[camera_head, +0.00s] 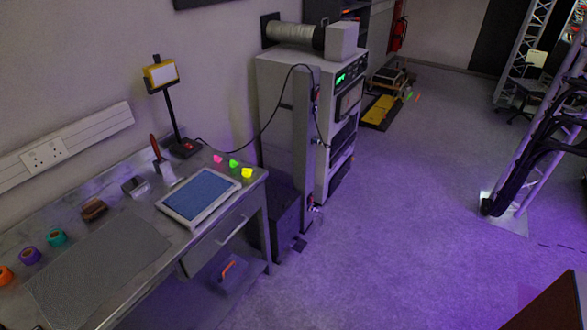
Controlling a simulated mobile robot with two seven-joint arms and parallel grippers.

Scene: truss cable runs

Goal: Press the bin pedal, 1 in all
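A dark bin (284,218) stands on the floor between the right end of the workbench and the grey equipment cabinet. A small dark pedal (299,244) sticks out low at the bin's front, close to the floor. The bin's left part is partly hidden by the bench. Neither of my grippers shows in the head view.
The workbench (140,250) holds a blue-topped tray (199,196), a lamp (161,75) and several tape rolls. The equipment cabinet (300,130) stands behind the bin. Open floor (390,220) lies to the right. A truss (540,140) with cables stands at far right.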

